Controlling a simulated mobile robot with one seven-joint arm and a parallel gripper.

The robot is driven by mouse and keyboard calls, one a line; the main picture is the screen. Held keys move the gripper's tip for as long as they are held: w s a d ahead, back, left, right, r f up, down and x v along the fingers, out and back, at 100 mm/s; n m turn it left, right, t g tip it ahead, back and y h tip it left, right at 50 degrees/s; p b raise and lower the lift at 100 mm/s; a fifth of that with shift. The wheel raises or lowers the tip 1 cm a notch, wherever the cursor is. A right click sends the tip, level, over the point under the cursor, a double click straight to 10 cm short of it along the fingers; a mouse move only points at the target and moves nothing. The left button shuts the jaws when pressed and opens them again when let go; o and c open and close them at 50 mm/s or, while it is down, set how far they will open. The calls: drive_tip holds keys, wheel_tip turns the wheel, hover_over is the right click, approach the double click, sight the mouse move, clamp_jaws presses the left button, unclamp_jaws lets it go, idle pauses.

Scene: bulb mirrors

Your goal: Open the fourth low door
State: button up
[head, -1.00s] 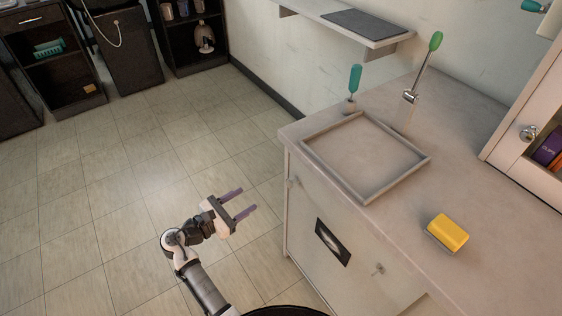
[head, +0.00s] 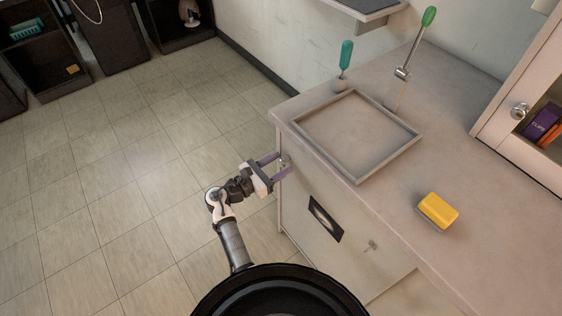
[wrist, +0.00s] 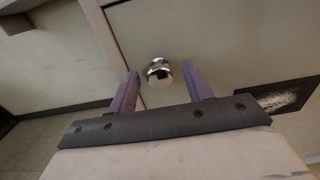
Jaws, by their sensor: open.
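A pale low cabinet door (head: 300,225) with a dark picture panel (head: 325,219) is on the front of the counter cabinet. A round shiny knob (wrist: 158,73) sits near the door's upper left corner, and in the head view it is partly hidden by my fingers. My gripper (head: 278,164) is open, with its two purple fingers pointing at the cabinet front. In the wrist view the knob shows between the fingertips and slightly beyond them. I cannot tell whether a finger touches it. The door looks shut.
A second small knob or key (head: 371,246) is lower right on the cabinet front. The counter (head: 420,165) above holds a square frame (head: 352,180), a yellow sponge (head: 438,209) and a teal-handled tool (head: 346,56). The tiled floor (head: 110,200) at left is clear.

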drive_tip(key=shift+w+d, duration=0.4)
drive_tip(key=shift+d, duration=0.1)
clamp_jaws()
